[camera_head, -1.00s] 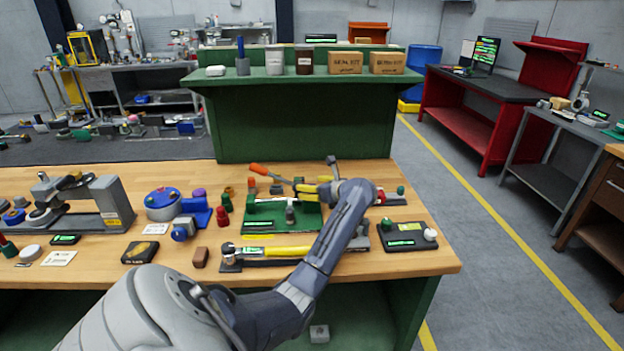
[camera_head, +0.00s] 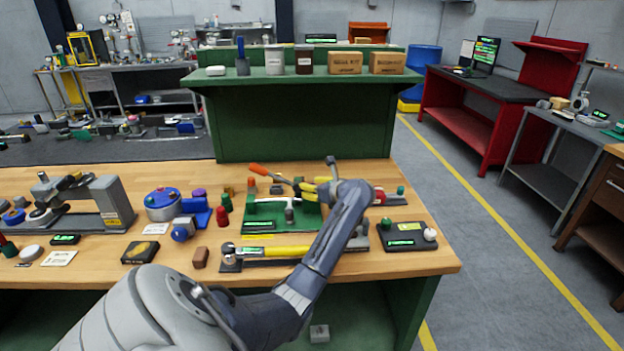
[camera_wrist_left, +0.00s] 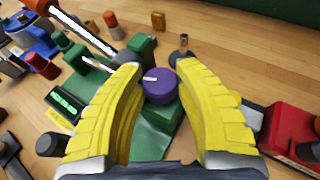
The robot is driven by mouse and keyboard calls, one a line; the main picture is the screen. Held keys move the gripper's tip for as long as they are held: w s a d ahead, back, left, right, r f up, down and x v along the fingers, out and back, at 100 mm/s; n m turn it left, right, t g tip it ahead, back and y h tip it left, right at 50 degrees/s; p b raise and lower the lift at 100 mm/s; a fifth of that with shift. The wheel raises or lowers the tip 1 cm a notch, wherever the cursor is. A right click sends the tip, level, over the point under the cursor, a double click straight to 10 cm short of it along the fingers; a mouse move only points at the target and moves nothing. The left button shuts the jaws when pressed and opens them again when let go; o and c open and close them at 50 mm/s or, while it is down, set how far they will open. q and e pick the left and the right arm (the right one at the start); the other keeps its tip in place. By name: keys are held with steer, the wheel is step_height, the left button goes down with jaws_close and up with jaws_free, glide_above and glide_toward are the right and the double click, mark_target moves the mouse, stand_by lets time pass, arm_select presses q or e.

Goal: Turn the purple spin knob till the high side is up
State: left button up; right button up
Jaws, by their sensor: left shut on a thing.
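The purple knob (camera_wrist_left: 159,86) shows in the left wrist view as a round purple cap with a short white mark on its top, toward the upper left of the picture. It sits on a green base (camera_wrist_left: 152,140). My left gripper (camera_wrist_left: 157,70) has its yellow fingers on either side of the knob and is shut on it. In the head view my left gripper (camera_head: 312,188) is over the green fixture (camera_head: 262,217), and the knob is hidden there. Which side of the knob is high, I cannot tell. My right gripper is not in view.
A black box with a green display (camera_head: 406,236) is to the right. Red and green pieces and a blue device (camera_head: 163,203) crowd the left side.

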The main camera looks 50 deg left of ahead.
arm_select(q)
steer(key=shift+s+a+m+t+h, duration=0.1)
steer(key=shift+m+t+h, duration=0.4)
steer(key=shift+m+t, duration=1.75)
steer(key=o, duration=1.2)
steer(key=v, duration=0.8)
steer(key=shift+r, duration=0.1)
